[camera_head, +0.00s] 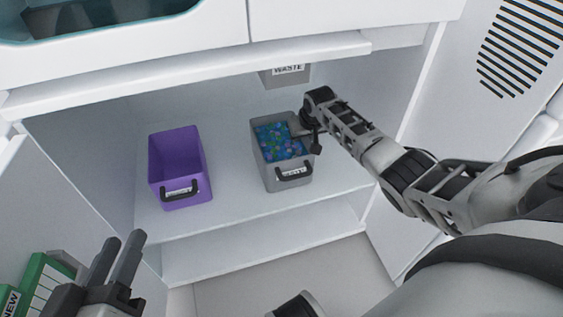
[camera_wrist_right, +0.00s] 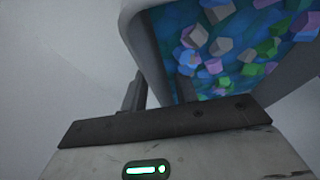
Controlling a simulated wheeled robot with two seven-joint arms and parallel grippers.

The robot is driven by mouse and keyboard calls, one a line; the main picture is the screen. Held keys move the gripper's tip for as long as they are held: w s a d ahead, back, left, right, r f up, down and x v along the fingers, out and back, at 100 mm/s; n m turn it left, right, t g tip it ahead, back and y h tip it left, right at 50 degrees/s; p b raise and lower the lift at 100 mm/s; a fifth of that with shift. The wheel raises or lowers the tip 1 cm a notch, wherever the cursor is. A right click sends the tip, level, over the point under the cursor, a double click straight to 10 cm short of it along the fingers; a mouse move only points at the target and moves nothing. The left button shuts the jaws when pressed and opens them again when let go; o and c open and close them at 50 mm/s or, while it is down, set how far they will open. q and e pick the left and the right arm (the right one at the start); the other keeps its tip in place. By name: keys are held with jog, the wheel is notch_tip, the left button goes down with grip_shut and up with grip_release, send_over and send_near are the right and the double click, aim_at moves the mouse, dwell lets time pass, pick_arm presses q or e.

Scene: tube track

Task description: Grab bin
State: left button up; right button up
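A grey bin (camera_head: 269,178) labelled WASTE stands on the cabinet shelf, filled with blue, green, purple and grey pieces. It has a black front handle. In the right wrist view its grey wall (camera_wrist_right: 148,48) and contents fill the upper right. A purple bin (camera_head: 172,150) with a black handle stands to its left and looks empty. My right gripper (camera_head: 312,140) is at the grey bin's right rim; one finger (camera_wrist_right: 133,92) shows beside the wall. My left gripper (camera_head: 118,262) is open and empty at the lower left, away from both bins.
A grey chute (camera_head: 287,76) labelled WASTE hangs above the grey bin. The white shelf (camera_head: 225,185) is clear between the bins. Cabinet side walls and an overhead ledge (camera_head: 190,72) frame the opening. A green box (camera_head: 45,285) marked NEW is at the lower left.

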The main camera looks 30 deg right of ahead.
jog(key=shift+w+f, duration=0.2)
jog(key=shift+f, duration=0.2)
jog(key=shift+c, duration=0.3)
grip_shut()
jog(key=shift+r, duration=0.25)
